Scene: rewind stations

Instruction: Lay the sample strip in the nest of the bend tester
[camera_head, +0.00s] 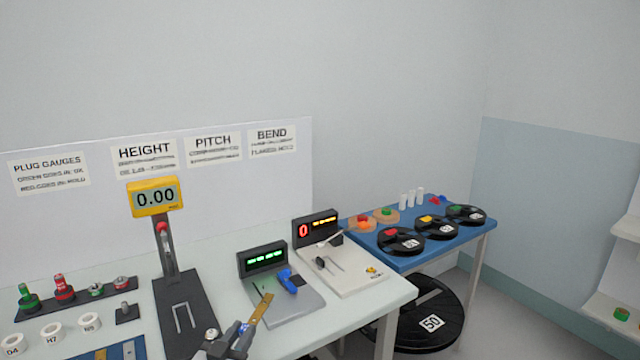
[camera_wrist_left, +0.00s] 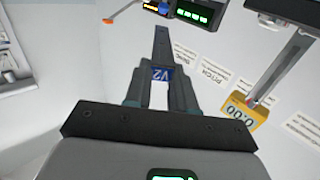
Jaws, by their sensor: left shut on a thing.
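My left gripper (camera_head: 243,336) is at the bottom centre of the head view, shut on the sample strip (camera_head: 262,308). The strip looks gold there and sticks up and away from the jaws. In the left wrist view the gripper (camera_wrist_left: 159,84) holds the strip (camera_wrist_left: 161,48), dark on this side with a blue V2 label. The bend tester (camera_head: 372,283) stands to the right, with a pale base and a dark display (camera_head: 316,228) showing a red 0. Its nest has small dark parts (camera_head: 322,263); their details are too small to tell. The strip is apart from the bend tester.
The pitch station (camera_head: 300,304), with a green-lit display and blue part, lies between my gripper and the bend tester. The height gauge (camera_head: 155,197) stands left. A blue table (camera_head: 400,262) with black spools is beyond. Plug gauges (camera_head: 64,290) stand far left.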

